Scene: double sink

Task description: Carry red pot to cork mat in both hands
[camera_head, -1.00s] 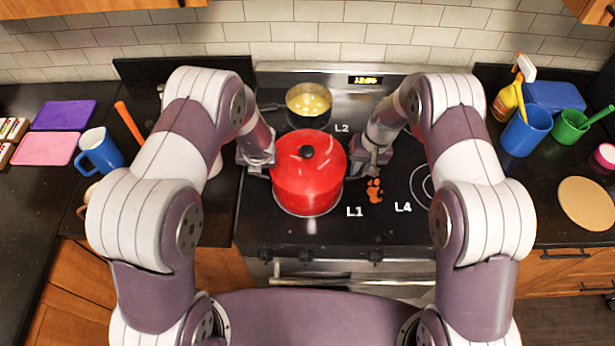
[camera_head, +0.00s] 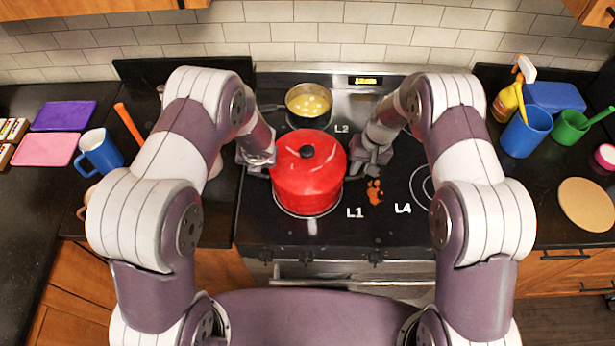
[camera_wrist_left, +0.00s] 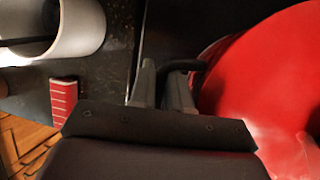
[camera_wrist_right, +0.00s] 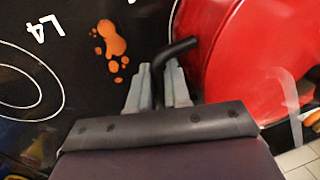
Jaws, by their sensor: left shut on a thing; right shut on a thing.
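The red pot (camera_head: 309,186) has its lid on, with a black knob on top, and is upright over the L1 burner of the stove. My left gripper (camera_head: 264,170) is at the pot's left side, shut on its black left handle; in the left wrist view the fingers (camera_wrist_left: 172,85) close around that handle. My right gripper (camera_head: 357,170) is at the pot's right side; in the right wrist view its fingers (camera_wrist_right: 160,85) are shut on the black right handle. The round cork mat (camera_head: 585,204) lies flat and bare on the right counter.
A pan of yellow food (camera_head: 309,104) sits behind the pot on L2. Orange spill marks (camera_head: 374,191) are on the stove right of the pot. A blue cup (camera_head: 527,132), green cup (camera_head: 569,128) and pink-topped item (camera_head: 605,156) stand behind the mat. A blue mug (camera_head: 100,152) is at left.

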